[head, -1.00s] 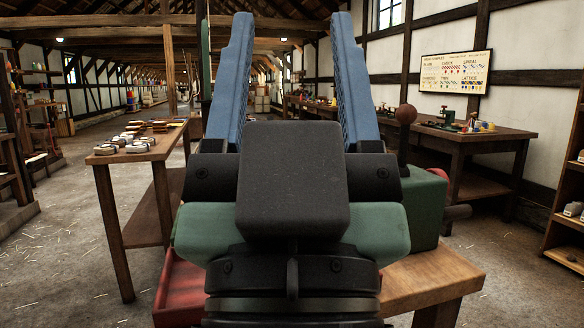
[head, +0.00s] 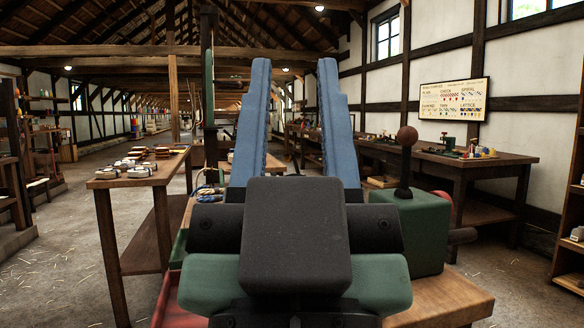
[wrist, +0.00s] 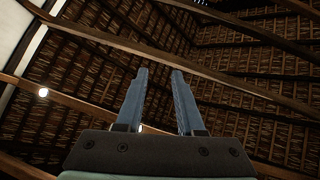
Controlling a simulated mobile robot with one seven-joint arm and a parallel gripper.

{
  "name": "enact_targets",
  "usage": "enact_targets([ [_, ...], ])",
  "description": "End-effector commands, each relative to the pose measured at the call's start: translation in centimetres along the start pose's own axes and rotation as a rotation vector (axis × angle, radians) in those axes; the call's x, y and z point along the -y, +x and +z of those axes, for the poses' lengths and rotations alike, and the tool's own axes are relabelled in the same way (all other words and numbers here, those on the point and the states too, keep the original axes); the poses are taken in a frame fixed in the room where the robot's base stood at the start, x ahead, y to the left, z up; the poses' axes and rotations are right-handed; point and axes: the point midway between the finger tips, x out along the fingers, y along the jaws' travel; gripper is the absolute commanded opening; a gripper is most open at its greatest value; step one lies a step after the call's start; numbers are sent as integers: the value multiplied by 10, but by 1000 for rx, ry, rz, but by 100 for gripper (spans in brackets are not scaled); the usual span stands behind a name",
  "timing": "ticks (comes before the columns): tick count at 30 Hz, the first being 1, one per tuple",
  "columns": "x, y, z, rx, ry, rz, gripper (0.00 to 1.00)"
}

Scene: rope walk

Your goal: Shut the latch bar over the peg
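My gripper (head: 294,65) points away from the head camera, its two blue fingers apart with nothing between them. In the wrist view the gripper (wrist: 159,72) is also open and empty, against the roof. I cannot make out the latch bar or the peg in either view; my gripper and wrist cover the middle of the head view. To the right of my gripper is a green box (head: 420,232) with a dark lever topped by a brown ball knob (head: 407,136).
A wooden bench top (head: 450,300) lies under the green box. A wooden table (head: 115,182) with small goods stands on the left. A workbench (head: 490,168) runs along the right wall below a sample board (head: 453,100). The floor at left is clear.

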Motion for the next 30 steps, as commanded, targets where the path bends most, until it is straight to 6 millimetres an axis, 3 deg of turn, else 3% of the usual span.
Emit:
enact_targets([
  [1,0,5,-4,0,0,0,26],
  [6,0,27,-25,0,0,0,0],
  [30,0,222,-210,0,1,-2,0],
])
